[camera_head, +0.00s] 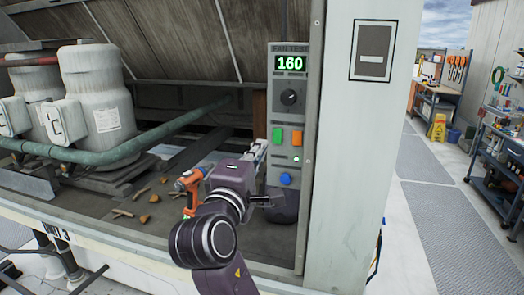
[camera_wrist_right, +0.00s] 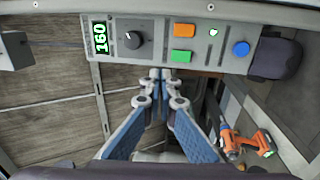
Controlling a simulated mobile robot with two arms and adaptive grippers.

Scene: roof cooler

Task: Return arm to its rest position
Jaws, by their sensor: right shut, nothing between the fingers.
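My right arm (camera_head: 212,232) reaches up from the bottom of the head view into the opening of the roof unit. Its gripper (camera_head: 258,148) is in front of the grey fan test panel (camera_head: 300,57), close to the panel's left edge. In the right wrist view the gripper's fingertips (camera_wrist_right: 161,75) are together with nothing between them, just below the panel (camera_wrist_right: 211,66). I cannot tell whether they touch the panel. The panel's display reads 160, and a small light on it shows green. My left gripper is not in view.
An orange drill (camera_head: 188,184) stands on the unit's floor beside my right arm, with brown debris (camera_head: 143,196) to its left. Two pale tanks (camera_head: 95,90) and a green pipe (camera_head: 150,135) are farther left. A pale post (camera_head: 350,170) stands right of the panel.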

